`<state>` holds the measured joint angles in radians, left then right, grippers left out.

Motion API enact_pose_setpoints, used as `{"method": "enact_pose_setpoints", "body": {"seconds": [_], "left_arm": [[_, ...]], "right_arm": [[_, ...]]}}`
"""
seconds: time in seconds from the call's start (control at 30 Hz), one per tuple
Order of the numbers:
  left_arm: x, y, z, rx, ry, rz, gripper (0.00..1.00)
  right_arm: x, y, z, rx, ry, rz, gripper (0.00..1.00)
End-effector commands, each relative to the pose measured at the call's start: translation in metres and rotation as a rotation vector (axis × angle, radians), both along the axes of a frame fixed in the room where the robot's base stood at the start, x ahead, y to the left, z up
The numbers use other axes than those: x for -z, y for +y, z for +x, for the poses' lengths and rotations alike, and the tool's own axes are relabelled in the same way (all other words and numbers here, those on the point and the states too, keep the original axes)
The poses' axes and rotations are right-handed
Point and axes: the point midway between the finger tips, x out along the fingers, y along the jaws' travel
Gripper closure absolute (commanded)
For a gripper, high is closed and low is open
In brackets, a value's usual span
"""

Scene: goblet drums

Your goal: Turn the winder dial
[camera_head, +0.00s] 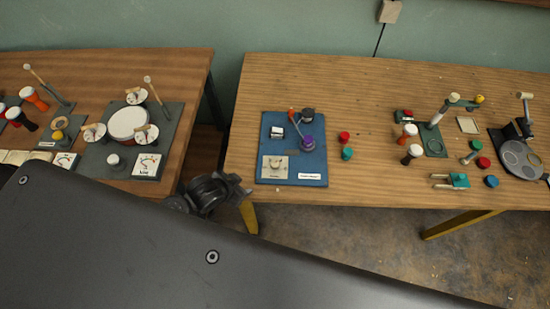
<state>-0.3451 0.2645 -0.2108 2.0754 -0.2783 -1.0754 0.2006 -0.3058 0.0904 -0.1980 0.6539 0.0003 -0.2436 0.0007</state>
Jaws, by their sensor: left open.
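A blue board (315,165) lies at the left end of the right-hand wooden table. It carries a cream plate with a small knob (274,167), a purple round knob (307,142), a dark round piece (308,115) and an orange-tipped lever (293,117). The labels are too small to read, so I cannot tell which piece is the winder dial. My left gripper (240,186) is open and empty in the gap between the two tables, just left of the blue board and apart from it. My right gripper is not in view.
The left table (150,63) holds a white-topped drum (128,123) with small gauges on a grey board. Small red and green pieces stand right of the blue board. Drums, tools and a grey pan (518,158) fill the right side. The right table's back left is clear.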

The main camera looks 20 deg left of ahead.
Motion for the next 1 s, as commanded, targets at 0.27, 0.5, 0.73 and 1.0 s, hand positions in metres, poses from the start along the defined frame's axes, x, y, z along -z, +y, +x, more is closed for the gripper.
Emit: {"method": "enact_pose_setpoints", "body": {"seconds": [0.27,0.5,0.73,1.0], "left_arm": [[-0.051,-0.037,0.073,0.376,-0.219,-0.084,0.50],[-0.069,-0.018,0.081,0.631,-0.154,-0.175,0.50],[-0.071,-0.005,0.077,0.678,-0.097,-0.208,0.50],[-0.058,-0.019,0.084,0.676,-0.096,-0.212,0.50]], "right_arm": [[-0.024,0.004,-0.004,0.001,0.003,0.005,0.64],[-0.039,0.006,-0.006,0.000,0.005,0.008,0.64],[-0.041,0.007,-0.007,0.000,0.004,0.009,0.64],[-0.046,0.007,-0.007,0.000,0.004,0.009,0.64]]}}
